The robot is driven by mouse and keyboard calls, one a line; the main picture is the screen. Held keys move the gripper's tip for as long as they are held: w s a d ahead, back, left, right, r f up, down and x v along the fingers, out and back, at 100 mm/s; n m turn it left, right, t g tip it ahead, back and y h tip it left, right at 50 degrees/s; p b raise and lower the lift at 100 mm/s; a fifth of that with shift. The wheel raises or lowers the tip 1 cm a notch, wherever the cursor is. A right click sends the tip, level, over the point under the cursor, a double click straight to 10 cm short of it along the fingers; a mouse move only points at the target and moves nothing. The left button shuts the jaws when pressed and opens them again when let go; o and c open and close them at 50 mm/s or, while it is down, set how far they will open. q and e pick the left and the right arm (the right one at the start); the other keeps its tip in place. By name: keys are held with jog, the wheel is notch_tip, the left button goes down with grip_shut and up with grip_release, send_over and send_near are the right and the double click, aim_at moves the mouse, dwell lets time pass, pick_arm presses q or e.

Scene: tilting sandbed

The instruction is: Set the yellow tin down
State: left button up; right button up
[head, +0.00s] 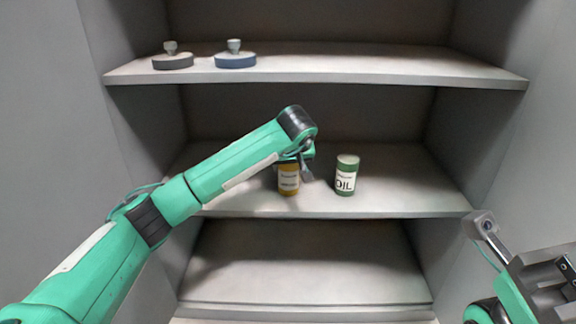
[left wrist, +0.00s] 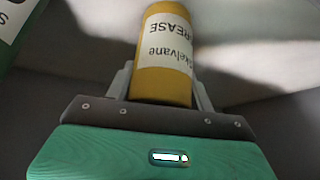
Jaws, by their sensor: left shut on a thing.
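The yellow tin (head: 289,181) with a white label is upright over the middle shelf (head: 390,190). Its base appears at or very near the shelf surface; I cannot tell whether it touches. My left gripper (head: 293,165) is shut on the tin, mostly hidden behind my wrist in the head view. In the left wrist view, the tin (left wrist: 162,75) sits between both fingers, with the word GREASE on its label. Part of my right gripper (head: 545,275) shows at the lower right edge; its jaw opening cannot be made out.
A green oil tin (head: 346,177) stands just right of the yellow tin, with a small gap. The shelf is clear further right. A dark knobbed disc (head: 173,61) and a blue knobbed disc (head: 235,60) sit on the upper shelf (head: 350,66). The lower shelf (head: 310,270) looks empty.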

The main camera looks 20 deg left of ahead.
pick_arm(q)
jog(key=o, duration=1.2)
